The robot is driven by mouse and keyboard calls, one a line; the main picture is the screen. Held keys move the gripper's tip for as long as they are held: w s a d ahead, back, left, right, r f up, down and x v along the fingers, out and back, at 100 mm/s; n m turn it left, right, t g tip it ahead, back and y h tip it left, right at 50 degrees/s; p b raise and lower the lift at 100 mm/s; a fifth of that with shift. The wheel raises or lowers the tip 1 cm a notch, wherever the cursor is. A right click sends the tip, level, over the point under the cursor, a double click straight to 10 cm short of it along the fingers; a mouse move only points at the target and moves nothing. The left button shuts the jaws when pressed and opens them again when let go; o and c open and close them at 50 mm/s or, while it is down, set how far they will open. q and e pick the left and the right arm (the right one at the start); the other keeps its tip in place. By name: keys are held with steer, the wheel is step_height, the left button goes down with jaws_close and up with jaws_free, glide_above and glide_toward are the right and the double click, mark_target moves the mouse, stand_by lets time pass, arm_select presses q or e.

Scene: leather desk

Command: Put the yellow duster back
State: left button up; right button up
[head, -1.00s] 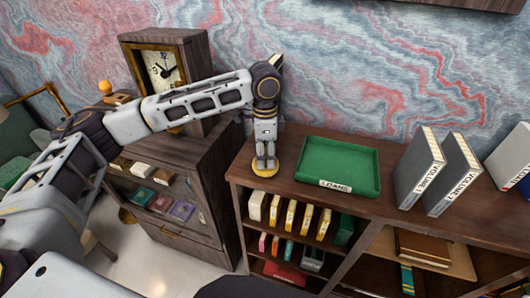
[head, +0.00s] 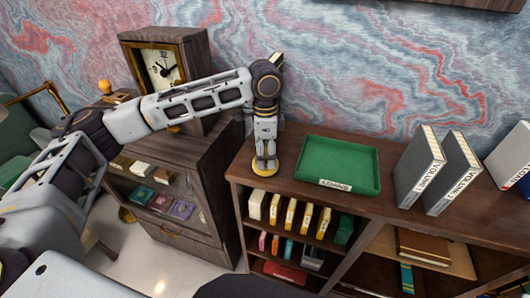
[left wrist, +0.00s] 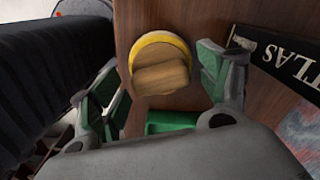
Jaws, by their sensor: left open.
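The yellow duster (head: 260,174) is a round yellow piece on top of the brown wooden bookcase, left of the green tray. In the left wrist view the duster (left wrist: 160,76) shows a yellow rim and a rounded wooden top. My left gripper (head: 265,164) points down right over it, hiding much of it in the head view. In the left wrist view my left gripper (left wrist: 157,82) is open, with one green-padded finger on each side of the duster. Whether a finger touches it I cannot tell. My right gripper is not in view.
The green tray (head: 310,174), labelled LOANS, stands close on the right. Two grey volumes (head: 420,166) stand further right. A clock case (head: 160,63) and a lower cabinet (head: 190,228) are on the left. A dark book lettered ATLAS (left wrist: 275,60) lies near the right finger.

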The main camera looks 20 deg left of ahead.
arm_select(q)
step_height(320, 180, up, 12)
steer(key=shift+b, duration=0.45)
steer(key=shift+f, duration=0.15)
stand_by(0.8)
